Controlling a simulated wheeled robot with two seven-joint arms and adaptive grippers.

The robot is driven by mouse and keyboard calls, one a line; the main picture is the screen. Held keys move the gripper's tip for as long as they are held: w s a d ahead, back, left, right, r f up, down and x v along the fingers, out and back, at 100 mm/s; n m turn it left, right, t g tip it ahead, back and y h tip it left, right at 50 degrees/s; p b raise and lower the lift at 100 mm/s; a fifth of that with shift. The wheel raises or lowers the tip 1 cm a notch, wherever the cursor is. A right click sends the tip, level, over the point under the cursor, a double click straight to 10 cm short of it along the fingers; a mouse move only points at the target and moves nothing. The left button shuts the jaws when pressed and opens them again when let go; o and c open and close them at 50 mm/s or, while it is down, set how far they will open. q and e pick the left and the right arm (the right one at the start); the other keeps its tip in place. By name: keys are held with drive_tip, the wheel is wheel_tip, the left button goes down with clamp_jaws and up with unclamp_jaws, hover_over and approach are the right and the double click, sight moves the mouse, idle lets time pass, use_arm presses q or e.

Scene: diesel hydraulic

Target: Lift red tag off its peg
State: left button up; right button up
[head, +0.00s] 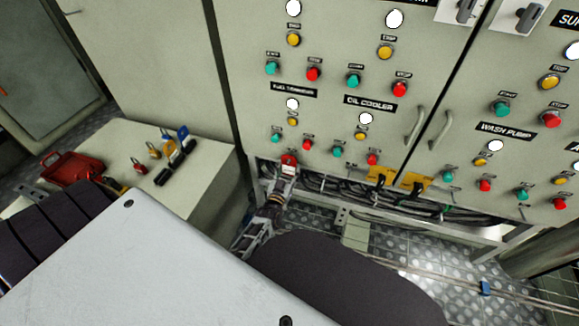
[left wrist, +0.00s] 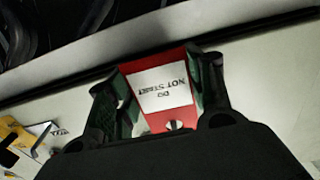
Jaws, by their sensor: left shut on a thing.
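The red tag (head: 288,160) with a white label is at the lower edge of the grey cabinet front in the head view. In the left wrist view the red tag (left wrist: 160,90) fills the space between the fingers, and its label reads "DO NOT START". My left gripper (head: 284,174) is shut on it, with one finger on each side in the left wrist view (left wrist: 158,98). A small round silver spot shows near the tag's near end; I cannot tell whether it is the peg. My right gripper is not in view.
Yellow tags (head: 380,178) hang to the right along the cabinet's lower edge. Dark cables (head: 335,193) run just below. Buttons and lamps cover the panel (head: 330,130) above. A bench (head: 115,145) at the left holds padlocks (head: 153,150) and a red case (head: 70,168).

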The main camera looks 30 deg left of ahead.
use_arm(q)
drive_tip(key=shift+s+d+r+p, duration=0.1)
drive_tip(key=shift+s+r+p, duration=0.2)
drive_tip(key=shift+s+r, duration=0.1)
drive_tip(key=shift+s, duration=0.25)
drive_tip(key=shift+s+d+f+p, duration=0.2)
drive_tip(key=shift+s+p, duration=0.2)
drive_tip(key=shift+s, duration=0.05)
drive_tip(key=shift+p+v, duration=0.75)
drive_tip(key=shift+v, duration=0.6)
drive_tip(key=shift+s+d+r+p, duration=0.2)
drive_tip(key=shift+s+r+p, duration=0.5)
drive_tip(key=shift+s+p, duration=0.4)
drive_tip(key=shift+s+d+r+p, duration=0.2)
drive_tip(key=shift+s+r+p, duration=0.6)
drive_tip(key=shift+p, duration=0.5)
